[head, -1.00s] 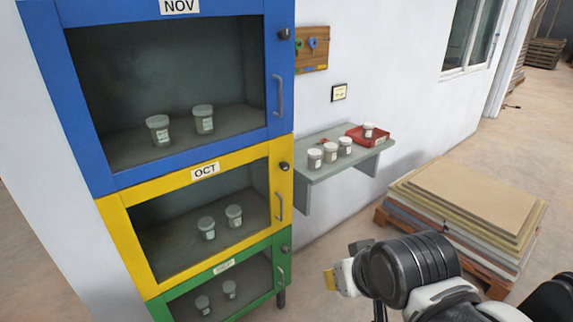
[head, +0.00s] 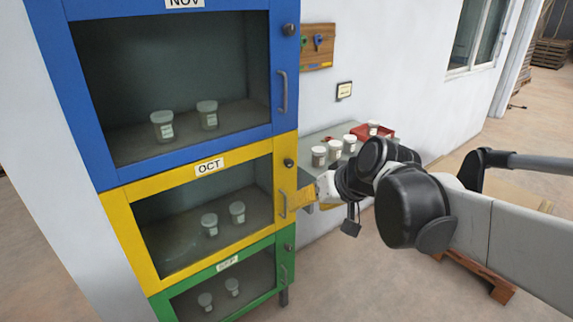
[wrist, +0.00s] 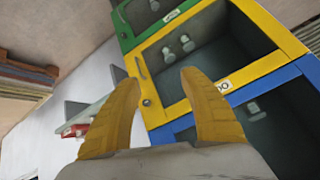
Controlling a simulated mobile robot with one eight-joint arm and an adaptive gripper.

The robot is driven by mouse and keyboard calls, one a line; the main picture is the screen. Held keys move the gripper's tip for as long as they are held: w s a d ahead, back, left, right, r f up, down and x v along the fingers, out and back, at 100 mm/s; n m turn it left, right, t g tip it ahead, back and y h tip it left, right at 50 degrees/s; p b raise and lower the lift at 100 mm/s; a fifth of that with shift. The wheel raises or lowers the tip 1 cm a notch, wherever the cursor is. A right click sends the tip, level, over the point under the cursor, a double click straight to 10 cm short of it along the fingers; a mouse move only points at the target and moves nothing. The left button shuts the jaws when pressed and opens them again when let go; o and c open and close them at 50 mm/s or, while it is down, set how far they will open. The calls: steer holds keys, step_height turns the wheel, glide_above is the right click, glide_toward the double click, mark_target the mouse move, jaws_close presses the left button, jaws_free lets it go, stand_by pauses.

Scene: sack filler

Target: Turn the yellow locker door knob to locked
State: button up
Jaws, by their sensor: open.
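The yellow locker door (head: 118,218), labelled OCT, is closed, between the blue and green doors. Its dark knob (head: 289,162) sits at the upper right corner of the frame, above a grey vertical handle (head: 282,203). The knob's lock position is too small to read. My gripper (head: 305,197) is to the right of the door, slightly below the knob. In the wrist view its yellow fingers (wrist: 165,95) are spread apart and empty. The knob (wrist: 147,102) shows between them, nearer the left finger, some distance beyond. The handle (wrist: 141,67) shows there too.
The blue door (head: 90,110) is above and the green door (head: 262,296) below, each with its own knob and handle. A wall shelf (head: 326,134) with jars and a red tray (head: 362,131) is behind my gripper. A key board (head: 318,46) hangs above.

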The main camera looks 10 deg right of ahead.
steer(key=w+d+f+t+y, duration=0.1)
steer(key=w+d+y, duration=0.15)
steer(key=w, duration=1.15)
steer(key=t+y+b, duration=0.1)
steer(key=t+y, duration=0.1)
steer(key=t, duration=0.1)
glide_toward(291, 164)
steer(key=b+x, duration=0.3)
steer(key=x, duration=0.8)
steer(key=shift+b, duration=0.35)
steer(key=shift+d, duration=0.1)
jaws_close()
